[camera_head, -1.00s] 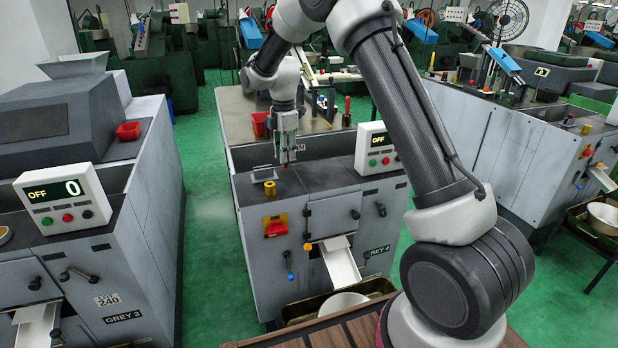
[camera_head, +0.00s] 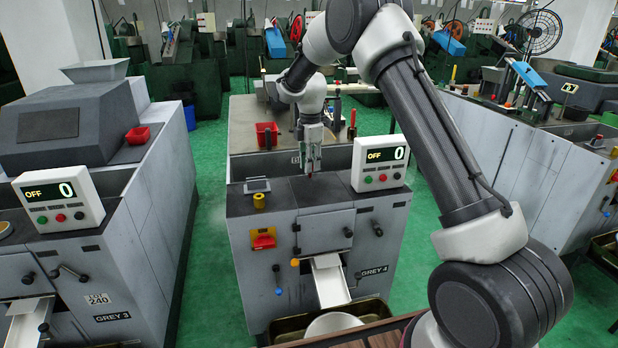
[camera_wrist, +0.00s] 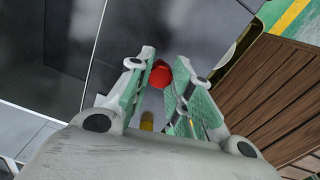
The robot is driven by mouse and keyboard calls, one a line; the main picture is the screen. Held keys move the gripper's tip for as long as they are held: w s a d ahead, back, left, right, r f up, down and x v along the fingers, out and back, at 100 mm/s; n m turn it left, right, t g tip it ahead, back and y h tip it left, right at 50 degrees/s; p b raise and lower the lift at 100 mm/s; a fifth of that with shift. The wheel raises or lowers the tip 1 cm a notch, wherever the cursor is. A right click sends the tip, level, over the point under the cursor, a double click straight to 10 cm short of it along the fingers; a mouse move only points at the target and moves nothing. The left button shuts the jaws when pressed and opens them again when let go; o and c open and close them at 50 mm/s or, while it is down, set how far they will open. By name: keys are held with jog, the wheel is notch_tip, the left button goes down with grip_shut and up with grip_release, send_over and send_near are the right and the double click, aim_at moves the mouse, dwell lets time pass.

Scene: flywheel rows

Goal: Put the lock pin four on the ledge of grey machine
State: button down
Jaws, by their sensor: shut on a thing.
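The grey machine labelled GREY 4 (camera_head: 270,290) stands in the middle of the head view. Its flat top ledge (camera_head: 290,195) runs along the front, below the display. My gripper (camera_head: 309,168) points down above this ledge, left of the display box. In the wrist view my gripper (camera_wrist: 166,62) is shut on the lock pin, whose round red head (camera_wrist: 160,76) shows between the fingers. A small red spot of the pin (camera_head: 309,175) shows under the fingertips in the head view. The rest of the pin is hidden, and I cannot tell whether it touches the ledge.
A yellow cylinder (camera_head: 259,201) and a small grey framed plate (camera_head: 257,185) sit on the ledge's left part. The OFF 0 display (camera_head: 380,163) stands at its right end. A red bin (camera_head: 267,134) is behind. Machine GREY 3 (camera_head: 110,290) stands left across a green aisle.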

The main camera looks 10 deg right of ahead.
aim_at(310, 177)
jog(key=shift+f, duration=2.1)
jog(key=shift+f, duration=0.1)
jog(key=c, duration=1.3)
grip_release()
